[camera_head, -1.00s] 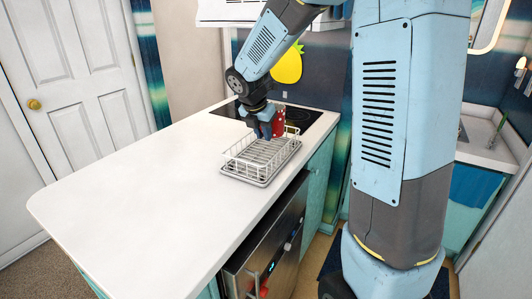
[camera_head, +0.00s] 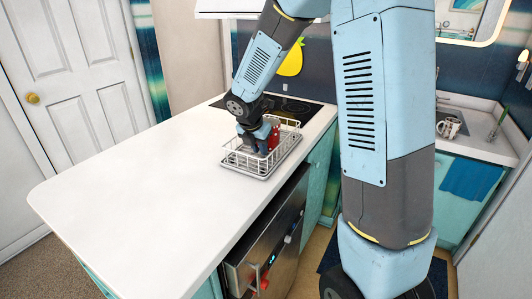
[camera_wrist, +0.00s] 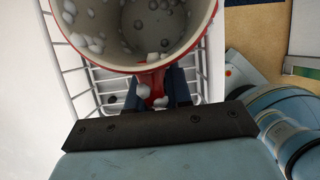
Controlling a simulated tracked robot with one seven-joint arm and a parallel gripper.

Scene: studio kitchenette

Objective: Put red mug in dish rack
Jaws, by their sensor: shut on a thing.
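The red mug (camera_head: 273,134) is within the outline of the white wire dish rack (camera_head: 248,171) on the counter in the head view. My gripper (camera_head: 264,146) is beside it, fingers pointing down. In the wrist view the mug (camera_wrist: 146,62) is large, with its open mouth toward the camera, a red rim and white spots. My gripper (camera_wrist: 164,88) is shut on its handle side. Rack wires (camera_wrist: 71,60) show on both sides of the mug. The mug's base is hidden, so I cannot tell whether it touches the rack floor.
The white counter (camera_head: 140,180) is bare to the left of the rack. A black cooktop (camera_head: 296,108) lies behind the rack. A stainless appliance (camera_head: 272,255) is under the counter edge. A patterned mug (camera_head: 448,127) stands by the sink at the right.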

